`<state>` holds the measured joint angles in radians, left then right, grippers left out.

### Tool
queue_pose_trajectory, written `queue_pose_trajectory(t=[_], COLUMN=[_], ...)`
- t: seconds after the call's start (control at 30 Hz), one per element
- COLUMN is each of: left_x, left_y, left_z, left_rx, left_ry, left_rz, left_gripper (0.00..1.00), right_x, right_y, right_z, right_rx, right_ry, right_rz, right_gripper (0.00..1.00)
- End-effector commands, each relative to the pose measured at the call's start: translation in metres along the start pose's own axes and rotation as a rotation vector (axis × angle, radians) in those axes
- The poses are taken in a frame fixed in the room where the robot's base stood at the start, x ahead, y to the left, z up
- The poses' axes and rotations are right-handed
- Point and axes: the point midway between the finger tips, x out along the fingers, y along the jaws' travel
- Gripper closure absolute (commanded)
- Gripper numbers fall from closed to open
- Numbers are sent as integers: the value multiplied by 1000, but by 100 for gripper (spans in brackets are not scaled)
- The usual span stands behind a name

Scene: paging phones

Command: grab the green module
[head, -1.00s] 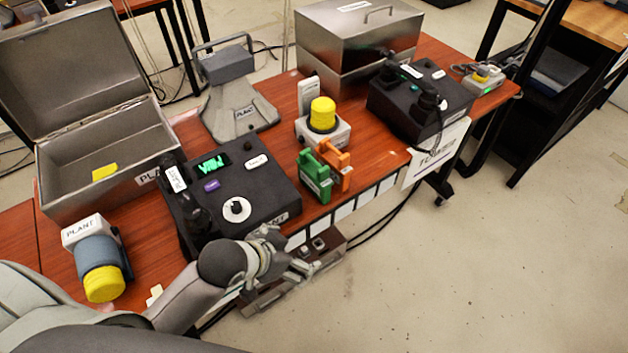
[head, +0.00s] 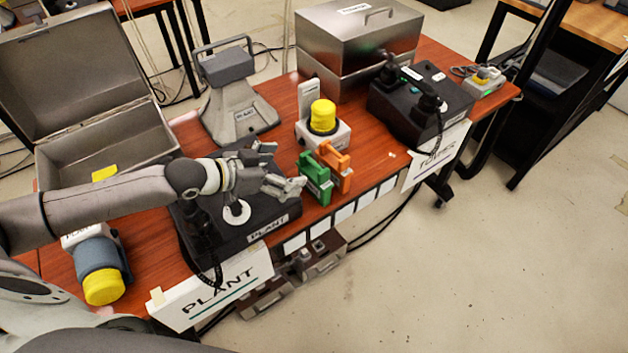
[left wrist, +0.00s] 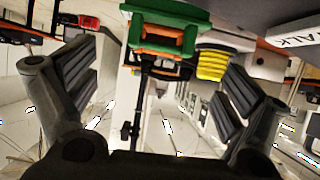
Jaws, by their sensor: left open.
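The green module (head: 316,182) stands on the red-brown table near its front edge, left of and touching or nearly touching an orange module (head: 336,163). My left gripper (head: 284,168) is open and empty, with its fingers spread just left of the green module, above the black PLANT phone box. In the left wrist view the green module (left wrist: 168,14) is at the top, between the two spread fingers (left wrist: 160,85) but beyond them, not gripped. Orange shows behind its frame. My right gripper is not in view.
A white base with a yellow cap (head: 323,116) stands behind the modules. The black PLANT phone box (head: 262,212) lies under my left arm; another black phone box (head: 415,105) is at right. An open metal case (head: 60,165) is at left. The front edge beside the modules is clear.

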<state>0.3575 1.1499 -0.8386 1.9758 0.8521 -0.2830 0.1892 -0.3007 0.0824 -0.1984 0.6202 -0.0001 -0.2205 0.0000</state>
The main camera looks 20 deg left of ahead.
Motion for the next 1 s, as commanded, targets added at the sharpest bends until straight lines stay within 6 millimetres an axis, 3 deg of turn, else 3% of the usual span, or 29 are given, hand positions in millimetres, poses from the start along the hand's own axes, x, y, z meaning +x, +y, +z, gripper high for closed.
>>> queue_pose_trajectory(t=[0.2,0.43,0.7,1.0], left_x=[31,46,82,92], left_y=[1,1,-1,-2], left_z=[-2,-3,-8,-6], left_rx=[0,1,0,3], left_ry=[2,0,1,-1], left_rz=[2,2,2,2], left_gripper=[4,4,4,4], right_x=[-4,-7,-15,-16], right_y=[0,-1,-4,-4], right_z=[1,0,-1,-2], right_rx=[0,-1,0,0], right_ry=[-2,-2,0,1], right_rz=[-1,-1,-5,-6], right_gripper=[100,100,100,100])
